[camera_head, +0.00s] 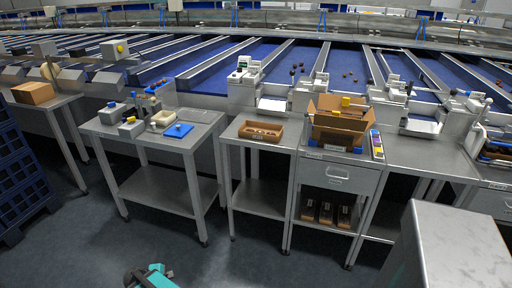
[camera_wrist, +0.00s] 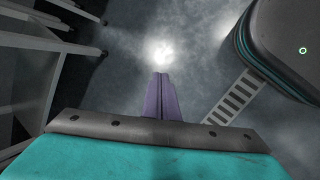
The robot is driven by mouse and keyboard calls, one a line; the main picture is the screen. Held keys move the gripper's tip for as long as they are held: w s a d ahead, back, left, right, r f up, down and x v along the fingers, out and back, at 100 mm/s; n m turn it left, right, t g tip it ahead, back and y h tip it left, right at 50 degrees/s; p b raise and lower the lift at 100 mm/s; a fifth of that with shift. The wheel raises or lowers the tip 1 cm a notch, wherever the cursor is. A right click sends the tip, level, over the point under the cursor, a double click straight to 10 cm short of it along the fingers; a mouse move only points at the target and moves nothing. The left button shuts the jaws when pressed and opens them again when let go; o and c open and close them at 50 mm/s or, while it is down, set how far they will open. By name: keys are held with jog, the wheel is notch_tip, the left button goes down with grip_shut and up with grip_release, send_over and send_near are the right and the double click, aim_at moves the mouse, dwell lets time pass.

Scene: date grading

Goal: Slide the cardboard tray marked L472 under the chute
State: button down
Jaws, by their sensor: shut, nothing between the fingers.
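A shallow brown cardboard tray (camera_head: 260,131) lies on a steel side table in the head view. Its front carries a small label that I cannot read. Behind it, a grey chute unit (camera_head: 244,84) stands at the end of a blue sorting lane. The tray sits in front of this unit, apart from its mouth. In the wrist view, my gripper (camera_wrist: 163,78) points down over the dark floor, its purple fingers together and empty. It is far from the tray. Part of my teal arm shows at the bottom of the head view.
An open cardboard box (camera_head: 338,122) stands on the drawer cabinet right of the tray. A left table (camera_head: 150,136) holds small instruments and a blue item (camera_head: 179,130). Blue crates (camera_head: 20,170) stand at far left. The floor in front (camera_head: 270,250) is clear.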

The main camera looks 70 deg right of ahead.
aim_at(257, 136)
jog(key=d+r+n+t+h+b, duration=0.15)
jog(key=d+r, duration=0.35)
jog(key=d, duration=0.5)
jog(key=w+d+r+n+h+b, duration=0.1)
jog(key=d+r+n+h+b, duration=0.15)
jog(key=d+r, duration=0.45)
jog(key=d+r+n+t+h+b, duration=0.1)
jog(key=d+r+n+h+b, duration=0.15)
jog(key=d, duration=0.95)
jog(key=s+d+r+n+h+b, duration=0.3)
jog(key=s+d+r, duration=0.3)
jog(key=d+r, duration=0.3)
jog(key=s+d+r+n+h+b, duration=0.3)
jog(key=s+d+r+n, duration=0.1)
jog(key=s+d+r, duration=0.3)
notch_tip(257, 136, up, 5)
jog(key=shift+d+f+g+b, duration=0.15)
jog(key=shift+d+g+b, duration=0.2)
jog(key=shift+d, duration=0.9)
jog(key=shift+d, duration=0.15)
jog(key=shift+w+d, duration=0.2)
jog(key=shift+d, duration=3.2)
jog(key=shift+w+d, duration=0.15)
jog(key=shift+d, duration=3.25)
jog(key=shift+w, duration=0.1)
